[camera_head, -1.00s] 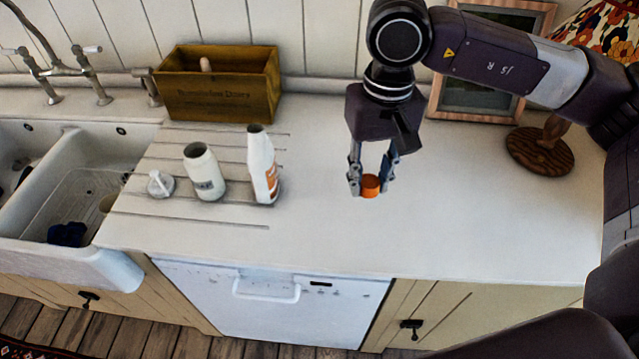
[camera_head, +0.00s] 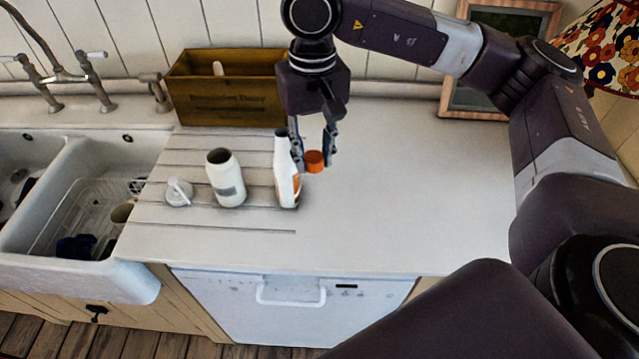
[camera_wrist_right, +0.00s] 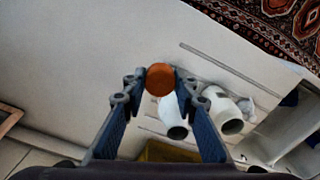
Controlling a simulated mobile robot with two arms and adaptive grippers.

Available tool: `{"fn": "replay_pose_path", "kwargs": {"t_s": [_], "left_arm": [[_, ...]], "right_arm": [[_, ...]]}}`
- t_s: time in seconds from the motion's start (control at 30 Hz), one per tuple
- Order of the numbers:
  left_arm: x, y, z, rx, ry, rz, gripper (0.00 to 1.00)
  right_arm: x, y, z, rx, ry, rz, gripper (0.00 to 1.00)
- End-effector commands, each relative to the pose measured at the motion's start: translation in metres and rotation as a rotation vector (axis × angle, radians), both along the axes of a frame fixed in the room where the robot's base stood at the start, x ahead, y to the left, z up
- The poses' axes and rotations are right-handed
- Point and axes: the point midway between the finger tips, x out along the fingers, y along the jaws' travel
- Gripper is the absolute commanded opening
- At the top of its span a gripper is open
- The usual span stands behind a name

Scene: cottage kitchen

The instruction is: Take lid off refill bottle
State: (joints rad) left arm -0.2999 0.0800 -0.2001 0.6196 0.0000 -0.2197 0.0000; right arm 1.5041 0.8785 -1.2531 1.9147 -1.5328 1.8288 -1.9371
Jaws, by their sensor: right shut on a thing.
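My right gripper (camera_head: 314,163) is shut on the orange lid (camera_head: 314,161). The lid sits between its fingertips in the wrist view (camera_wrist_right: 160,79). The refill bottle (camera_head: 287,172) is white with an orange label and stands upright on the drainboard, its top bare and dark. The gripper is just right of the bottle in the head view, with one finger overlapping it. I cannot tell whether they touch. In the wrist view the bottle (camera_wrist_right: 176,116) shows behind the lid. My left gripper is not in view.
A white jar (camera_head: 226,180), open at the top, stands left of the bottle, with its pale pump-like top (camera_head: 178,192) beside it. A wooden box (camera_head: 225,90) stands behind. The sink (camera_head: 75,200) is at left. The worktop (camera_head: 420,190) to the right is clear.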

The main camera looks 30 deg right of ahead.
Motion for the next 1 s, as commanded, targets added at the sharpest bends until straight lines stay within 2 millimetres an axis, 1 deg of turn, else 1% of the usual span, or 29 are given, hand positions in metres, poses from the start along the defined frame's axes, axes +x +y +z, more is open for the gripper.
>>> {"fn": "replay_pose_path", "kwargs": {"t_s": [0.03,0.17,0.3,0.43,0.5,0.57,0.67,0.9,0.97,1.0], "left_arm": [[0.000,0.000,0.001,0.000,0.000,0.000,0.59],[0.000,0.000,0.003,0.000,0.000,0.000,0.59],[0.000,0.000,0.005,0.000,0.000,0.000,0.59],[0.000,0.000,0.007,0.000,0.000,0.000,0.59],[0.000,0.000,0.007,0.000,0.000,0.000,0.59],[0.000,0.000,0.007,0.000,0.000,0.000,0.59],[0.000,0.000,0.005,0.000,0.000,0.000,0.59],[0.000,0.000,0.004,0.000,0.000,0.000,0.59],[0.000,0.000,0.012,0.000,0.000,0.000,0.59],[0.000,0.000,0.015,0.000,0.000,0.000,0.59]], "right_arm": [[0.008,-0.007,0.003,0.001,0.002,-0.037,0.00],[0.028,-0.030,0.011,0.003,0.002,-0.139,0.00],[0.047,-0.061,0.019,0.004,0.006,-0.271,0.00],[0.056,-0.089,0.022,0.003,0.011,-0.379,0.00],[0.059,-0.097,0.022,0.004,0.011,-0.413,0.00],[0.060,-0.102,0.020,0.003,0.011,-0.430,0.00],[0.060,-0.104,0.009,0.002,0.014,-0.439,0.00],[0.059,-0.104,-0.037,0.002,0.016,-0.438,0.00],[0.058,-0.105,-0.050,0.000,0.017,-0.439,0.00],[0.058,-0.105,-0.061,0.000,0.017,-0.438,0.00]]}}
